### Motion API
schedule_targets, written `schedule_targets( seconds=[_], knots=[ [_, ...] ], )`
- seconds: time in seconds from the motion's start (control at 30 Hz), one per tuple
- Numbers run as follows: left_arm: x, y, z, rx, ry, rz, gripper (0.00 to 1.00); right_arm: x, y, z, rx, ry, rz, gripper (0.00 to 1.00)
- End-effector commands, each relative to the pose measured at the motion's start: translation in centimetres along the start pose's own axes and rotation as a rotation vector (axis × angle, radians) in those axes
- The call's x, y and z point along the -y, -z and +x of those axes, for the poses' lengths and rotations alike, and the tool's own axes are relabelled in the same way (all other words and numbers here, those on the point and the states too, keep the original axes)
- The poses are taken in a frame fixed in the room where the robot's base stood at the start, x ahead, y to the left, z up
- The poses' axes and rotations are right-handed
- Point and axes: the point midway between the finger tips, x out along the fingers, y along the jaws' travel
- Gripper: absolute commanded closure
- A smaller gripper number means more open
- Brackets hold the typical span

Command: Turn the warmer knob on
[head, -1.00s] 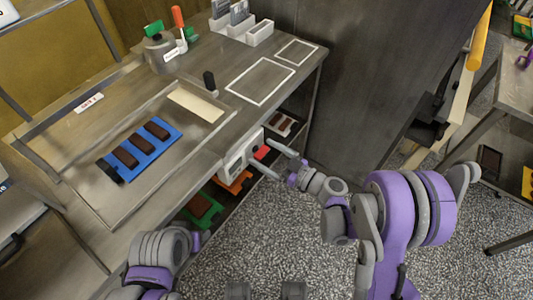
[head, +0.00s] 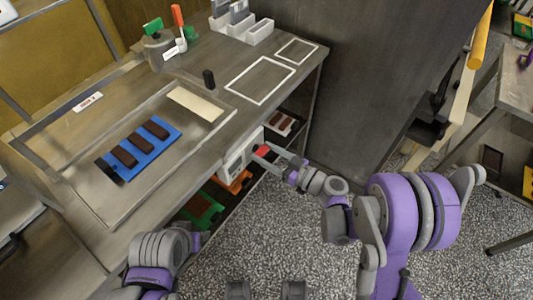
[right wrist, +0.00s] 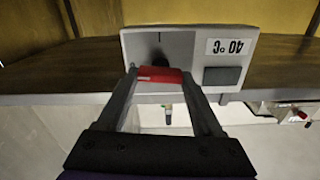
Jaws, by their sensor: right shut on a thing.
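The warmer's white control box (head: 238,155) sits under the front edge of the steel counter. It also shows in the right wrist view (right wrist: 134,45), with a short dark mark at the top of its grey dial face. The red knob (right wrist: 160,74) stands out from the box, with a dark part behind it. My right gripper (head: 264,152) is shut on the red knob, one finger on each side. In the right wrist view the fingers (right wrist: 159,80) reach up to the knob's two ends. My left arm shows at the bottom left, its gripper out of view.
A blue mold (head: 150,158) with brown bars lies in the counter's recess. A shelf below holds green (head: 203,210) and orange (head: 236,182) trays. Speckled floor is clear in front.

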Motion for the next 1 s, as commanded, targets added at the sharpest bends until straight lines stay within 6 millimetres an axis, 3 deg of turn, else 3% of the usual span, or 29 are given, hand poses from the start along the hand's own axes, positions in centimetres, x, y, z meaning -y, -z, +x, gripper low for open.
schedule_targets(
  seconds=[1.0],
  knots=[
    [0.0, -1.7, 3.9, 0.014, 0.0, 0.0, 0.43, -0.4, -0.3, 0.0, 0.0, 0.0, 0.939, 0.88]
  ],
)
